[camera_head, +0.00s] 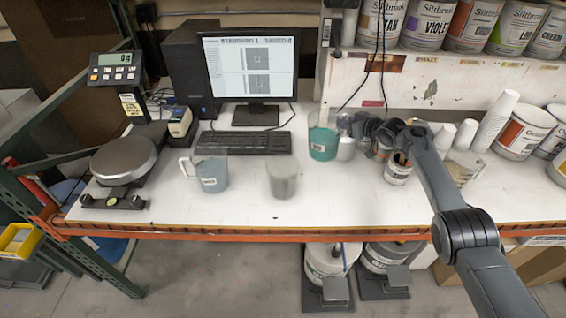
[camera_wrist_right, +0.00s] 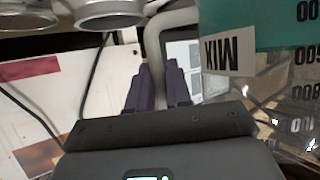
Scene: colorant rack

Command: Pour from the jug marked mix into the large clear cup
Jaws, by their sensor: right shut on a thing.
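The jug marked mix (camera_head: 323,138) is clear with teal liquid and a white label. It looks upright at the back middle of the white table; I cannot tell whether it touches the table. In the right wrist view the jug (camera_wrist_right: 222,48) fills the right side, its MIX label upside down. My right gripper (camera_head: 347,124) reaches it from the right and is shut on its handle, which shows between the fingers (camera_wrist_right: 158,85). A large clear cup (camera_head: 283,180), greyish and seemingly empty, stands on the table left of and nearer than the jug. My left gripper is not in view.
Another jug (camera_head: 212,172) with bluish-grey contents stands left of the cup. A keyboard (camera_head: 243,142) and monitor (camera_head: 252,68) are behind, a scale (camera_head: 123,160) at left. A small labelled can (camera_head: 398,172) stands under my right arm. The front middle of the table is free.

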